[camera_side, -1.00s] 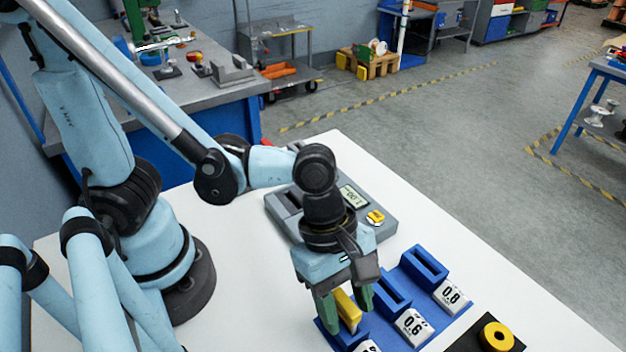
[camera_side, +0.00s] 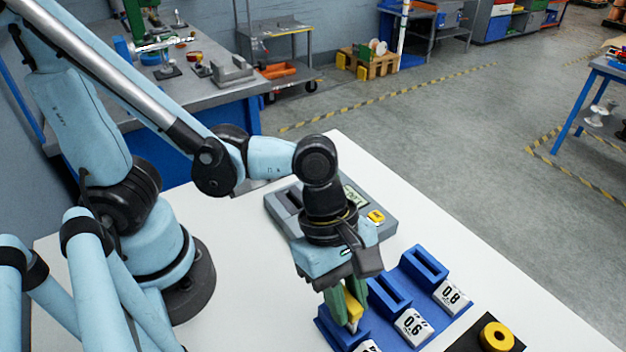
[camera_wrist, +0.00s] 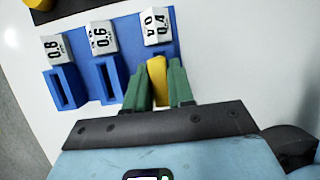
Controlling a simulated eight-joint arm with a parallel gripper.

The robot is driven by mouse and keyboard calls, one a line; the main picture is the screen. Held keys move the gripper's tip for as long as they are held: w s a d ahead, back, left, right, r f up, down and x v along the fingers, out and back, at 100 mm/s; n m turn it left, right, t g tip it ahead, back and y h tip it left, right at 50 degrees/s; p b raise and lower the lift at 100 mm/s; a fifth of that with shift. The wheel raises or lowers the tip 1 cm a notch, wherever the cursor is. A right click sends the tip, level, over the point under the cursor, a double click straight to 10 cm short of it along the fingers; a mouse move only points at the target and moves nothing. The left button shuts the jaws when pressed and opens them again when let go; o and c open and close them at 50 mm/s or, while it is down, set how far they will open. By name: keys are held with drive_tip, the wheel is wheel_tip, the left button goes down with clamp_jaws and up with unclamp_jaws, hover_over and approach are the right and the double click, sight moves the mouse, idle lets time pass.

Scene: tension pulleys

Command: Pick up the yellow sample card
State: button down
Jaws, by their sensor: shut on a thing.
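The yellow sample card (camera_side: 352,307) is upright between the green fingers of my gripper (camera_side: 345,306), which is shut on it. The card is at the nearest slot of the blue holder (camera_side: 380,318), beside the label 0.4 seen in the wrist view. Its lower edge is at or just above the slot; I cannot tell how much is inside. In the wrist view the card (camera_wrist: 157,80) shows between the two fingers (camera_wrist: 160,88), which hide its sides.
The holder's slots at 0.6 (camera_side: 412,327) and 0.8 (camera_side: 452,296) look empty. A grey device with a display (camera_side: 355,197) stands behind my gripper. White table is clear at left.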

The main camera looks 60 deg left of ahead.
sight(350, 305)
wheel_tip(350, 305, up, 2)
drive_tip(key=shift+r, duration=0.15)
drive_tip(key=shift+s+r, duration=0.15)
drive_tip(key=shift+r, duration=0.2)
drive_tip(key=s+d+r, duration=0.2)
drive_tip(key=s+r, duration=0.4)
drive_tip(key=s, duration=0.5)
drive_tip(key=shift+d+r, duration=0.2)
drive_tip(key=shift+r, duration=0.2)
drive_tip(key=shift+r, duration=2.5)
